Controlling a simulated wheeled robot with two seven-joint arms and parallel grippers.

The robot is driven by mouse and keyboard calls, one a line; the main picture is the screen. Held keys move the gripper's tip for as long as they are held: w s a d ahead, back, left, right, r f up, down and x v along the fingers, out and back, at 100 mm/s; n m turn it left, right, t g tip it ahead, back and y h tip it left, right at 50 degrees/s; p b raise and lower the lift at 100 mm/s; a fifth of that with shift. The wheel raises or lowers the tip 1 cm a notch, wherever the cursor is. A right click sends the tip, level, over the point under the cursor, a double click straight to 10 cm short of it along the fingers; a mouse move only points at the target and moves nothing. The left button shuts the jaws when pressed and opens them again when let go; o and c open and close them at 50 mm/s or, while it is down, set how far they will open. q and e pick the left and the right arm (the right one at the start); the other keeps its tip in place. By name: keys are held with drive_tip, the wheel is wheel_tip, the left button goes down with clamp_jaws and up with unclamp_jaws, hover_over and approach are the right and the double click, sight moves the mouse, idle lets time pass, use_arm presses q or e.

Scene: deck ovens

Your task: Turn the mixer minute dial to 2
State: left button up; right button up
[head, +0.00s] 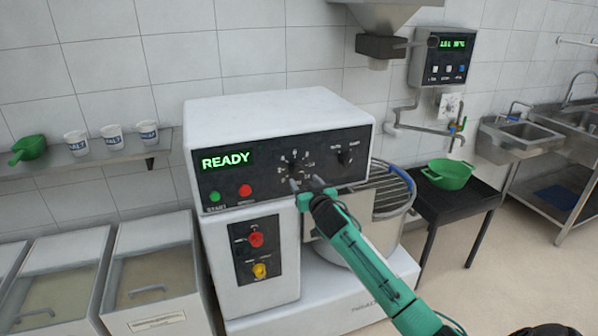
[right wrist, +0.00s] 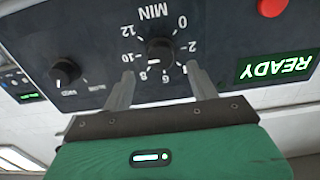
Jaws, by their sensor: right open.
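The mixer (head: 268,108) is a white machine with a black panel and a green READY display (head: 226,160). Its minute dial (right wrist: 160,50) is a dark round knob under the word MIN, ringed by white numbers, upside down in the right wrist view. I cannot read clearly where its pointer stands. My right gripper (right wrist: 160,74) is open, its two fingertips apart in front of the panel on either side of the dial's lower part, with nothing held. In the head view the right gripper (head: 306,183) partly covers the dial's area. My left gripper is not in view.
A second knob (head: 345,157) sits right of the dial, and green and red buttons (head: 245,190) sit left. Below are a red and a yellow switch (head: 260,270). The mixer bowl with its wire guard (head: 392,190) is right of my arm. A green tub (head: 447,174) stands on a dark table.

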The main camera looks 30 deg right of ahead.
sight(298, 173)
drive_tip(key=shift+p+x, duration=0.6)
drive_tip(key=shift+x, duration=2.4)
drive_tip(key=c, duration=1)
